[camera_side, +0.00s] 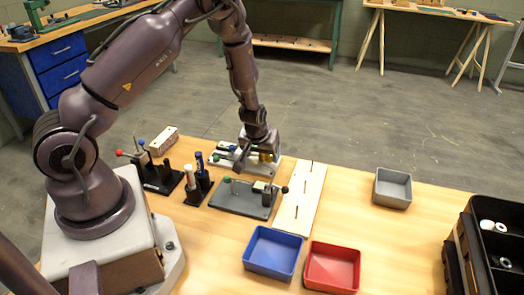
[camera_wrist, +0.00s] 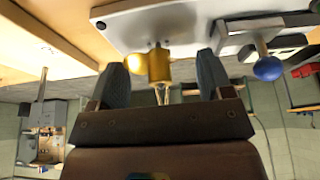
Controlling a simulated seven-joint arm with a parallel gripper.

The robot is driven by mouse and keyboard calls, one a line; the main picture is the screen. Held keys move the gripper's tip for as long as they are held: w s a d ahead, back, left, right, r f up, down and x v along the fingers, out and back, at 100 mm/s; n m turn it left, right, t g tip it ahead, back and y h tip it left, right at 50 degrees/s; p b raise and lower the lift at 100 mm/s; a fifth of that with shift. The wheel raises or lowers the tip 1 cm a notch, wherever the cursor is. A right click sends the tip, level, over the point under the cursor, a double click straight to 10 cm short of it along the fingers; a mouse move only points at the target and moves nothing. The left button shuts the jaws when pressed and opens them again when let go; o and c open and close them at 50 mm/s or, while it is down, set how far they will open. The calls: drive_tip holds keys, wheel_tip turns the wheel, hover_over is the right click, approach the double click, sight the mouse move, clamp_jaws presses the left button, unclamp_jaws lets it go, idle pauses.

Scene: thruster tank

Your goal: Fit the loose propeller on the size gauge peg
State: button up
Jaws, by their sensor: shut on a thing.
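My gripper (camera_side: 262,150) points down over the right end of a white fixture plate (camera_side: 222,168). It is shut on a gold-coloured part, which looks like the loose propeller (camera_side: 266,157). In the wrist view the gold propeller (camera_wrist: 158,66) shows between the two dark fingers (camera_wrist: 160,82), close to the white plate (camera_wrist: 150,25). I cannot tell whether it touches the plate. A long pale board (camera_side: 287,226) with several thin upright pegs (camera_side: 297,211), seemingly the size gauge, lies just right of the gripper. The pegs look bare.
Black stands (camera_side: 160,180) with posts are to the left. A blue tray (camera_side: 272,253), red tray (camera_side: 332,267) and grey bin (camera_side: 392,188) lie to the right. Table between board and grey bin is clear.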

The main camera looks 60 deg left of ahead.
drive_tip(key=shift+f, duration=0.4)
idle(0.3)
drive_tip(key=o, duration=0.9)
drive_tip(key=shift+o, duration=0.4)
drive_tip(key=shift+s, duration=0.1)
drive_tip(key=shift+a, duration=0.15)
drive_tip(key=shift+s, duration=0.1)
drive_tip(key=w+v, duration=0.1)
drive_tip(key=v, duration=1.5)
drive_tip(key=shift+w+a+r, duration=0.15)
drive_tip(key=shift+w+r, duration=0.1)
drive_tip(key=shift+r, duration=0.4)
